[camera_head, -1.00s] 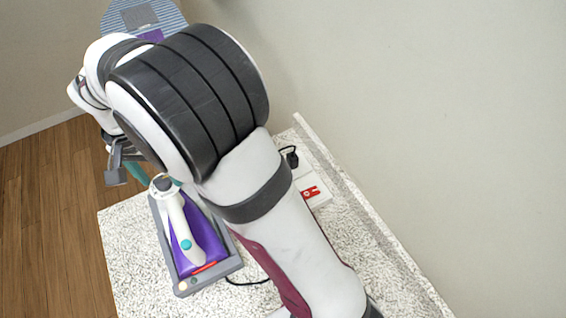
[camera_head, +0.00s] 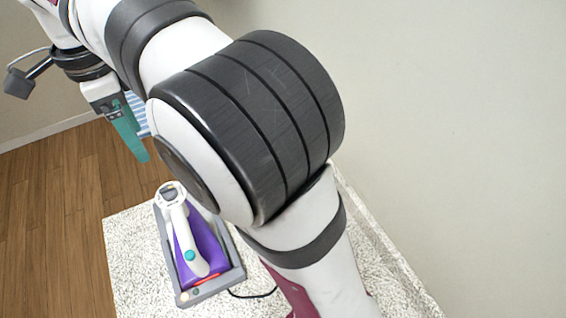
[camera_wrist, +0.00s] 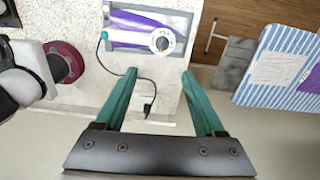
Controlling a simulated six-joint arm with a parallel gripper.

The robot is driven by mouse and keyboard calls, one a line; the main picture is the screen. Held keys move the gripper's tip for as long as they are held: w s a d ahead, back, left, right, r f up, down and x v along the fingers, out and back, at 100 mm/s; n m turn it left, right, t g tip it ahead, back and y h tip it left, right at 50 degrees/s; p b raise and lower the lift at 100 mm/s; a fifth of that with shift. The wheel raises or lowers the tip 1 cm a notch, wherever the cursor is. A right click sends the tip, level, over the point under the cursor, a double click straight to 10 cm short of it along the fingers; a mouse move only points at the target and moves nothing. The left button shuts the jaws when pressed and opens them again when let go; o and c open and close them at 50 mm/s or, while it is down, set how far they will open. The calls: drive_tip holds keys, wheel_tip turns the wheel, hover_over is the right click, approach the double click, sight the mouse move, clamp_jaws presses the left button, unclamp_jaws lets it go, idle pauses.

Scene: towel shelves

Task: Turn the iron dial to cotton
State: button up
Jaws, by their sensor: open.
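The iron (camera_head: 193,232) is purple and white with a teal button, and lies in a grey tray (camera_head: 181,298) on the speckled counter. Its round dial (camera_head: 169,193) is at the far end of the handle. In the wrist view the iron (camera_wrist: 140,24) lies beyond my fingertips, with the dial (camera_wrist: 162,41) at its right end; the dial's setting is too small to read. My gripper (camera_wrist: 159,72) is open and empty, its two teal fingers apart. In the head view a teal finger (camera_head: 130,135) shows at upper left, apart from the iron.
A dark cord (camera_wrist: 135,77) runs from the iron across the counter (camera_wrist: 75,28) to a black plug (camera_wrist: 148,108). A blue-striped ironing board (camera_wrist: 268,85) with a paper and purple cloth is at right. Wood floor (camera_head: 55,200) lies left; a wall (camera_head: 460,120) stands right.

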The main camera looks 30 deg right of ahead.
drive_tip(key=s+d+f+n+y, duration=0.1)
drive_tip(key=s+d+f+n, duration=0.25)
drive_tip(key=s, duration=0.45)
drive_tip(key=s+d+f+n, duration=0.3)
drive_tip(key=s+d+n, duration=0.1)
drive_tip(key=s, duration=0.4)
drive_tip(key=s+d+f+n+y, duration=0.1)
drive_tip(key=s+d+f+n, duration=0.3)
drive_tip(key=s, duration=0.4)
drive_tip(key=w+d+f+h, duration=0.1)
drive_tip(key=w+d+f, duration=0.4)
drive_tip(key=d, duration=0.4)
drive_tip(key=w+d+f+h, duration=0.1)
drive_tip(key=w+d+f, duration=0.4)
drive_tip(key=w+d, duration=0.3)
drive_tip(key=shift+w+d+f, duration=0.15)
drive_tip(key=shift+d, duration=0.6)
drive_tip(key=shift+a, duration=0.1)
